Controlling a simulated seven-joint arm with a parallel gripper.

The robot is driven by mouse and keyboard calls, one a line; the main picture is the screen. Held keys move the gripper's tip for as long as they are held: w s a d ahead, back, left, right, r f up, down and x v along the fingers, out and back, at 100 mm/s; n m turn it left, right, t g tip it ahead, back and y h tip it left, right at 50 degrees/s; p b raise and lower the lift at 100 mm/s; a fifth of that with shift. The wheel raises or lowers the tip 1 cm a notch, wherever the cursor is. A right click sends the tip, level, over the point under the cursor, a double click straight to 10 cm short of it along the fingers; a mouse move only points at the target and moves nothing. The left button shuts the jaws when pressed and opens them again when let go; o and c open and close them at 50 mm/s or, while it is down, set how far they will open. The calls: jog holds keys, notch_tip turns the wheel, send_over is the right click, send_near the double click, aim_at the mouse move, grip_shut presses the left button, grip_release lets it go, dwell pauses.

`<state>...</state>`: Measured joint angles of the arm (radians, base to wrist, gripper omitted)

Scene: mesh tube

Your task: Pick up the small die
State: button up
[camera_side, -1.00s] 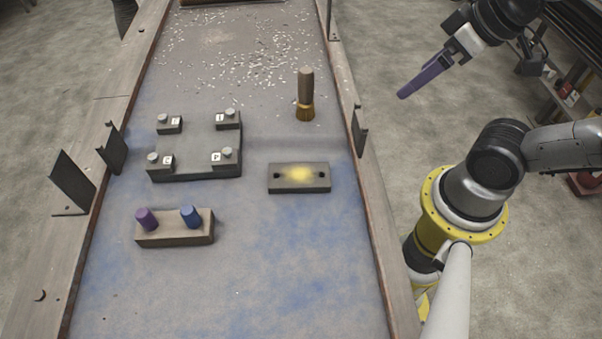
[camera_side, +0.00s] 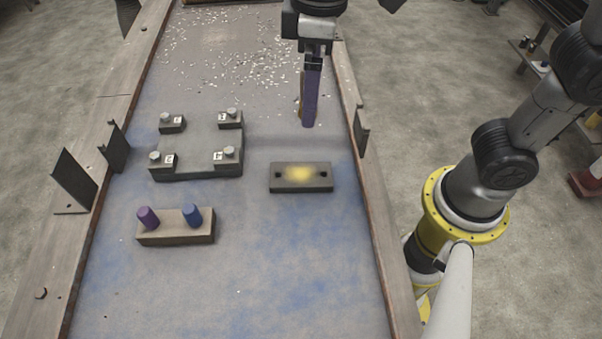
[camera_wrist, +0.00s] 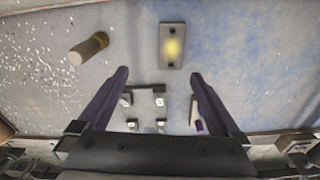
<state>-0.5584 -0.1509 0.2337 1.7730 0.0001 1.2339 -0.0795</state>
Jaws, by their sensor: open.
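The small die appears to be the dark flat block (camera_side: 301,187) with two holes and a yellow patch on top. It lies on the table right of centre, and at the top middle of the wrist view (camera_wrist: 172,30). My gripper (camera_side: 310,122) has purple fingers pointing down and is above the table, beyond the die in the side view. In the wrist view the fingers (camera_wrist: 159,75) are spread with nothing between them. The die is apart from the fingertips.
A larger plate (camera_side: 197,150) with several bolted corner clamps sits left of the die. A block (camera_side: 175,239) holds a purple and a blue peg. Light chips litter the far table. The near table is clear.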

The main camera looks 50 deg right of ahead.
notch_tip(320, 180, down, 2)
jog(key=a, duration=0.3)
jog(key=n, duration=0.1)
send_over(300, 173)
jog(key=shift+g, duration=0.3)
jog(key=f, duration=0.7)
jog(key=shift+s+f, duration=0.25)
jog(key=shift+s, duration=0.05)
jog(key=shift+w+f, duration=0.2)
jog(key=shift+f, duration=2.9)
grip_shut()
jog(key=shift+r, duration=0.1)
